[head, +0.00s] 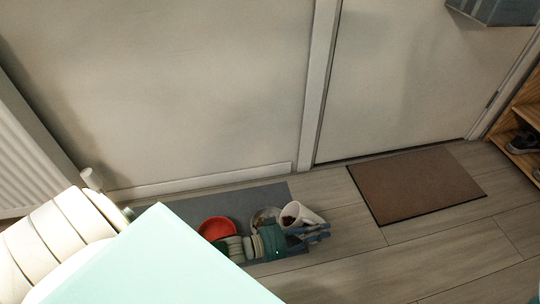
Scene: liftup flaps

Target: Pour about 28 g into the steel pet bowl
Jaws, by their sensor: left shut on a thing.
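The steel pet bowl (262,215) sits on the dark grey mat by the wall, partly hidden by my left arm and the cup. My left gripper (316,231) comes in from the left and is shut on a white cup (309,216). The cup is tilted, with its mouth toward the lower left, beside and partly over the right side of the bowl in this view. Brown food (288,220) shows inside the cup's mouth. I cannot tell whether any is falling, or how much lies in the bowl. My right gripper is not in view.
A red bowl (215,228) stands on the grey mat (180,209), left of the steel bowl. A brown doormat (415,184) lies before the door. A wooden shoe rack (525,115) stands at the right edge, a radiator (30,150) at the left. The front right floor is clear.

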